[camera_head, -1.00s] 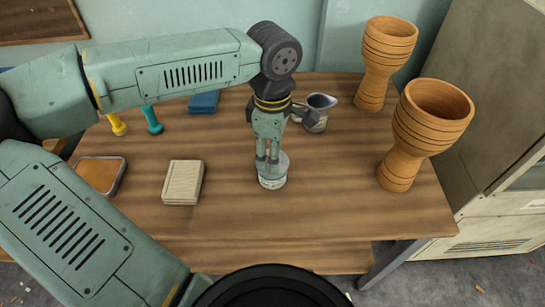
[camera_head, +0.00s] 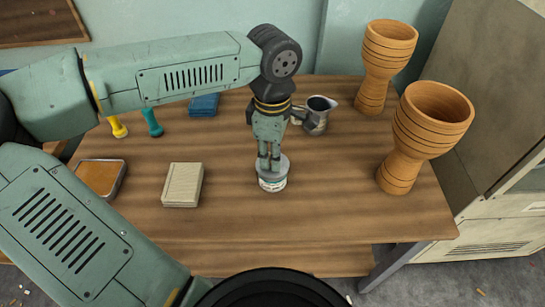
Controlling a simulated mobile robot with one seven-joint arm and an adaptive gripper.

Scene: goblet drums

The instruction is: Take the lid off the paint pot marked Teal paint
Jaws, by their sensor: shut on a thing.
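A small paint pot (camera_head: 273,184) with a pale label stands near the middle of the wooden table. The writing on the label is too small to read. A grey lid (camera_head: 283,165) is at the top of the pot, and I see no clear gap between them. My gripper (camera_head: 269,166) points down from above, its fingers close together and shut on the lid. The fingers hide part of the lid.
Two wooden goblet drums (camera_head: 425,130) (camera_head: 384,65) stand at the right. A metal jug (camera_head: 317,118) is behind the pot. A cream block (camera_head: 183,185), an orange-filled tray (camera_head: 100,177), a blue block (camera_head: 203,104) and teal (camera_head: 152,122) and yellow (camera_head: 118,127) handled items lie left.

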